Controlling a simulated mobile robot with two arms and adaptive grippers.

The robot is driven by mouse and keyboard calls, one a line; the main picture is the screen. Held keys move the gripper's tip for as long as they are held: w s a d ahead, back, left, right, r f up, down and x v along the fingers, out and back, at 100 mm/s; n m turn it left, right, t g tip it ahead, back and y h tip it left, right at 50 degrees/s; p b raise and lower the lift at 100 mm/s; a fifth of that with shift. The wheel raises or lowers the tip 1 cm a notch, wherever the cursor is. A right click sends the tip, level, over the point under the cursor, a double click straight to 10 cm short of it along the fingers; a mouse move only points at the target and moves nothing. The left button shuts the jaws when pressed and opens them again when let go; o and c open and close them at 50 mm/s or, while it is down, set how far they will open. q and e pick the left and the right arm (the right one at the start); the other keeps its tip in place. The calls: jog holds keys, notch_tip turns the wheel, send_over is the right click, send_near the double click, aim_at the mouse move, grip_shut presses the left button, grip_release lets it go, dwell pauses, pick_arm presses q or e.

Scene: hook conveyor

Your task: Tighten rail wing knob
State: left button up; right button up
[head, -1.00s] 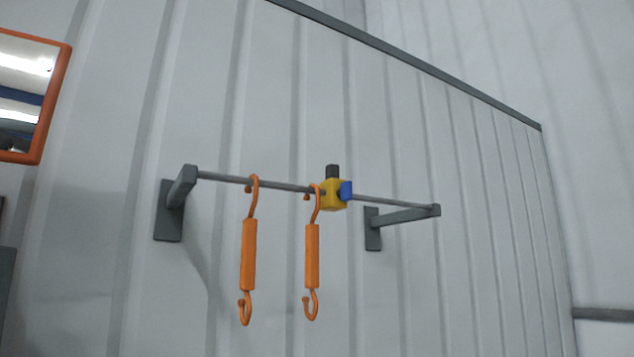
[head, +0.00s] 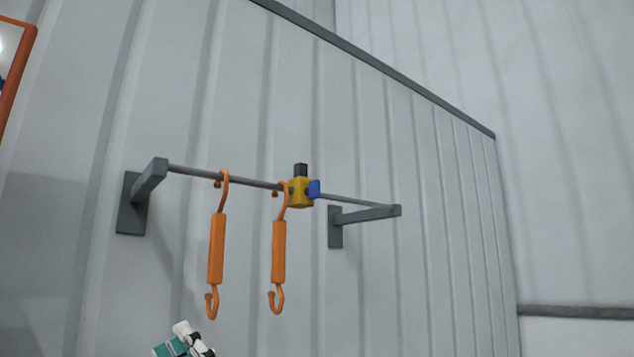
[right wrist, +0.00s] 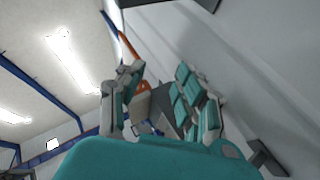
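A grey rail (head: 355,200) runs between two wall brackets in the head view. My right gripper (head: 184,343) shows only partly at the bottom edge, below and left of the knob, touching nothing. In the right wrist view its fingers (right wrist: 158,80) stand apart, with nothing held. My left gripper is out of view.
The left bracket (head: 133,205) and right bracket (head: 335,228) stick out from a ribbed grey wall (head: 440,270). An orange-framed mirror (head: 18,75) is at the left edge. The space below the rail, right of the hooks, is clear.

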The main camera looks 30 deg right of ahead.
jog(key=s+d+r+n+g+h, duration=0.1)
jog(key=s+r+n+g+h, duration=0.15)
jog(key=r+n, duration=0.55)
jog(key=s+d+r+n+g+h, duration=0.1)
jog(key=d+r+n+g, duration=0.1)
jog(key=r+n+g, duration=0.5)
jog(key=m+t+h, duration=0.8)
jog(key=m+h, duration=0.2)
jog(key=h, duration=0.4)
send_near(318, 181)
jog(key=w+p, duration=0.1)
jog(key=w, duration=0.2)
jog(key=w+p, duration=0.2)
jog(key=w, duration=0.1)
jog(key=w+p, duration=0.2)
jog(key=w, duration=0.2)
jog(key=shift+a+r, duration=0.1)
jog(key=shift+a, duration=0.25)
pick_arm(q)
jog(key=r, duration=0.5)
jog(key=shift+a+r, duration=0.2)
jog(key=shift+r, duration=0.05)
pick_arm(e)
jog(key=shift+c, duration=0.3)
grip_shut()
